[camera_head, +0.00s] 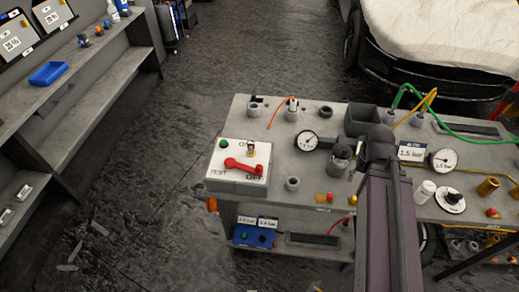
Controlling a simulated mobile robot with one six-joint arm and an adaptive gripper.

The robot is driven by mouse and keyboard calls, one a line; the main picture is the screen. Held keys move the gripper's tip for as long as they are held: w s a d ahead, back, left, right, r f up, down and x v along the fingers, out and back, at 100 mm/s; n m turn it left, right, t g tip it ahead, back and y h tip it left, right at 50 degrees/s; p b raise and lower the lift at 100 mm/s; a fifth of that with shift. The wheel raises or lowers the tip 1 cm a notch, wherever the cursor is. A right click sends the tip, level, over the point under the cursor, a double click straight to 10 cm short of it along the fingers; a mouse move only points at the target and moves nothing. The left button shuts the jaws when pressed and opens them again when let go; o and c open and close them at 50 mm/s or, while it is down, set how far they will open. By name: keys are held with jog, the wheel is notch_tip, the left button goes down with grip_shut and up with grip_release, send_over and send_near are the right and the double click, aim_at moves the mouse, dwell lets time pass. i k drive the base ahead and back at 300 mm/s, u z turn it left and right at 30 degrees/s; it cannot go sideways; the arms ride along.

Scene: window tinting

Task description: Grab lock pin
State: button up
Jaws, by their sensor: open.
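A small upright pin with a pale top and a brass-coloured base (251,149) stands on the white switch box, beside the red lever; it looks like the lock pin, but it is too small to be sure. The white switch box (222,172) sits at the left end of the grey workbench, with a green button and "TEST", "ON" and "OFF" marks. The red lever (243,166) lies across its top. My gripper (341,168) hangs over the bench, right of the box and apart from it. It is open and seems empty; its fingertips are hard to make out.
The grey workbench (262,124) carries dial gauges (306,140), a dark bin (361,118), hoses and several small fittings. Shelves (118,68) stand at the left, and a covered car (440,35) at the back right. The floor between is mostly clear.

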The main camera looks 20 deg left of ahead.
aim_at(251, 147)
jog(key=z, duration=0.6)
jog(key=k, duration=0.5)
jog(key=u, duration=1.4)
